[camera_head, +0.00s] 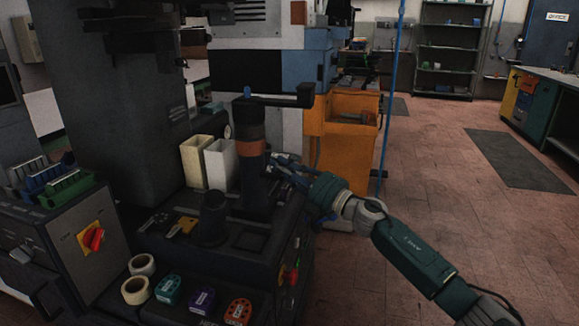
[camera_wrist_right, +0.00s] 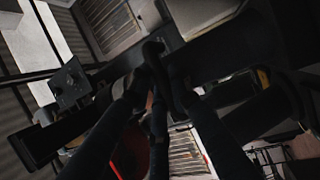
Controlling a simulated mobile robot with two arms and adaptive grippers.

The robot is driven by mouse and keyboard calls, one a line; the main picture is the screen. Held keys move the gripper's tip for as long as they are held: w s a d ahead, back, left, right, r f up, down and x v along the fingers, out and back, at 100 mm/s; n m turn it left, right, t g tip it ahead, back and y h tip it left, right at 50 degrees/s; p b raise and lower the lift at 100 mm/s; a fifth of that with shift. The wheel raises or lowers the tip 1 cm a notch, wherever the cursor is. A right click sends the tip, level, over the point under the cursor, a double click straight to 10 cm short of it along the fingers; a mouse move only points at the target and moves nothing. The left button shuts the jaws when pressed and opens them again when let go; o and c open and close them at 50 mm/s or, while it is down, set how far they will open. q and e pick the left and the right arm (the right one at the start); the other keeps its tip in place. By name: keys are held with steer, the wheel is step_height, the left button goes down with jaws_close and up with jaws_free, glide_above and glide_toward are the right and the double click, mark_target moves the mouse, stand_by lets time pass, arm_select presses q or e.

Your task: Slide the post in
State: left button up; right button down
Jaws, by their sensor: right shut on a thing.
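A dark upright post (camera_head: 248,118) with a brown band (camera_head: 250,148) stands at the press, and a dark horizontal arm (camera_head: 280,97) shows at its top. My right gripper (camera_head: 274,168) reaches in from the right at the post's lower dark part, just below the band, and is shut on it. In the right wrist view, the dark fingers (camera_wrist_right: 158,70) converge on a dark shape; the exact contact is too dim to make out. I cannot tell how the post's foot sits in the press. My left gripper is not in view.
On the press bed are a short dark cylinder (camera_head: 213,216) and a square recess (camera_head: 250,240). Cream bins (camera_head: 221,163) stand behind. Tape rolls (camera_head: 135,290) and coloured pieces (camera_head: 202,300) lie in front. A red switch (camera_head: 91,237) is at left. An orange cabinet (camera_head: 345,140) stands behind my arm.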

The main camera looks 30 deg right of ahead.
mark_target(262, 166)
steer(key=w+a, duration=0.1)
steer(key=w, duration=0.1)
steer(key=w+a+p, duration=0.1)
steer(key=a, duration=0.1)
steer(key=w+a, duration=0.2)
steer(key=shift+w+r, duration=0.3)
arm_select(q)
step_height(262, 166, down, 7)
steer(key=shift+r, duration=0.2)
arm_select(e)
steer(key=w+a, duration=0.5)
steer(key=w, duration=0.1)
steer(key=shift+a+f, duration=0.15)
steer(key=shift+f, duration=0.05)
steer(key=c, duration=1.6)
jaws_free()
steer(key=shift+w+a, duration=0.1)
steer(key=shift+w, duration=0.05)
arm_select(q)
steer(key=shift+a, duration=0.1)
arm_select(e)
steer(key=shift+o, duration=0.2)
steer(key=v, duration=1.1)
steer(key=shift+s+f, duration=0.1)
steer(key=shift+s, duration=0.3)
